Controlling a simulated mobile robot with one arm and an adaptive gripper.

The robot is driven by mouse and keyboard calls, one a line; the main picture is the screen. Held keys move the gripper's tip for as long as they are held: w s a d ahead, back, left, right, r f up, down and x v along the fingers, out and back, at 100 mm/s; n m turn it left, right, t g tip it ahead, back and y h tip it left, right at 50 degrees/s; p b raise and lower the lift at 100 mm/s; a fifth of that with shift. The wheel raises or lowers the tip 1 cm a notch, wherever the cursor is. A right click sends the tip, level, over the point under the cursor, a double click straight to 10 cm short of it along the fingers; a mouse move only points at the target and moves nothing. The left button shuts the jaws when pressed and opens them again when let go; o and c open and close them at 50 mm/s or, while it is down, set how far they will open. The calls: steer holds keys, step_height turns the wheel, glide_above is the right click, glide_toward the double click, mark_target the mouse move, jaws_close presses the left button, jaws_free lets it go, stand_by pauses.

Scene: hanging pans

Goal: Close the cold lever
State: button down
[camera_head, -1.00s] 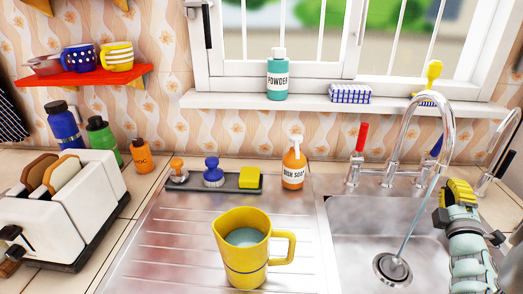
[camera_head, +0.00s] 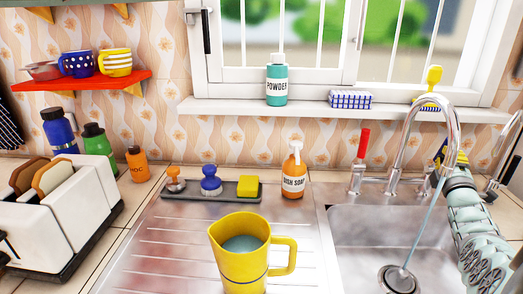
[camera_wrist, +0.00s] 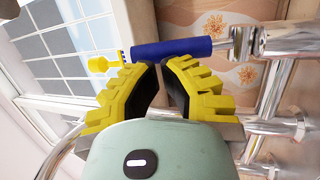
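The cold lever (camera_wrist: 172,49) has a blue handle, seen in the wrist view lying just beyond my fingertips. In the head view, it is mostly hidden behind the faucet and my gripper. My gripper (camera_wrist: 162,65) has yellow ribbed fingers with tips nearly together and nothing held between them. I cannot tell if the tips touch the blue handle. In the head view, my gripper (camera_head: 452,160) is behind the right side of the faucet's curve. The chrome faucet (camera_head: 408,125) runs a stream of water (camera_head: 424,217) into the sink (camera_head: 350,240).
The red lever (camera_head: 364,143) stands upright left of the faucet. A yellow jug (camera_head: 232,268) with liquid stands on the drainboard, near the dish soap (camera_head: 293,175). The windowsill (camera_head: 220,107) is above, with a yellow brush (camera_head: 433,77) on it.

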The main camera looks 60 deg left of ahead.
steer(key=shift+w+a+r, duration=0.15)
steer(key=shift+w+a, duration=0.2)
steer(key=shift+a, duration=0.2)
steer(key=shift+r, duration=0.1)
steer(key=a+g+h+p, duration=0.1)
steer(key=p, duration=0.1)
steer(key=w+a+r+g+h+p, duration=0.1)
steer(key=g+p, duration=0.1)
steer(key=p, duration=0.1)
steer(key=shift+w+n+p, duration=0.25)
steer(key=shift+n+p, duration=0.1)
steer(key=shift+n, duration=0.05)
steer(key=shift+f, duration=0.1)
